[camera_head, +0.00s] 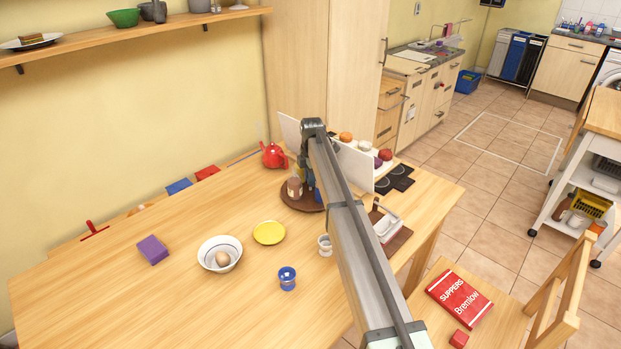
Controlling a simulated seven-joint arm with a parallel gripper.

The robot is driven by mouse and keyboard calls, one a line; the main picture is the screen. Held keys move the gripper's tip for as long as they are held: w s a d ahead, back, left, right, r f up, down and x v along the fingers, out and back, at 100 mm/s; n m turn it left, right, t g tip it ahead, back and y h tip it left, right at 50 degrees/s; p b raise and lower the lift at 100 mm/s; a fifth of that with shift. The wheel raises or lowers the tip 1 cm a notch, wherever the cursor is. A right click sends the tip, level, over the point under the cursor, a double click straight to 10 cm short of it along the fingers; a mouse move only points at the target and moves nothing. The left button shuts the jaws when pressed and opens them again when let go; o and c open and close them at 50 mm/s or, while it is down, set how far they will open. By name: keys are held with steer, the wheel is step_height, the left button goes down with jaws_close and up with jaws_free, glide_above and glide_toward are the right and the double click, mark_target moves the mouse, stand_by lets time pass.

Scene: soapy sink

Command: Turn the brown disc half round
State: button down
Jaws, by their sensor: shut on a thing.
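The brown disc (302,205) lies flat on the wooden table, left of my arm. A small brownish jar (294,188) stands on it, and something blue shows beside the jar at the edge of my arm. My arm reaches up from the bottom right to a dark joint just above the disc's area and covers the disc's right side. My gripper is hidden behind my arm, so its fingers and what they touch do not show.
White upright panels (355,166) stand behind the disc on both sides of my arm. A red teapot (273,155) is behind left. A yellow plate (269,233), a bowl with an egg (219,255) and a blue cup (287,278) stand in front.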

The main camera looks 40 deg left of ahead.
stand_by(0.3)
steer(key=shift+n, duration=1.6)
steer(key=c, duration=1)
jaws_free()
steer(key=shift+r, duration=0.1)
steer(key=r, duration=1.3)
steer(key=shift+d+r, duration=0.3)
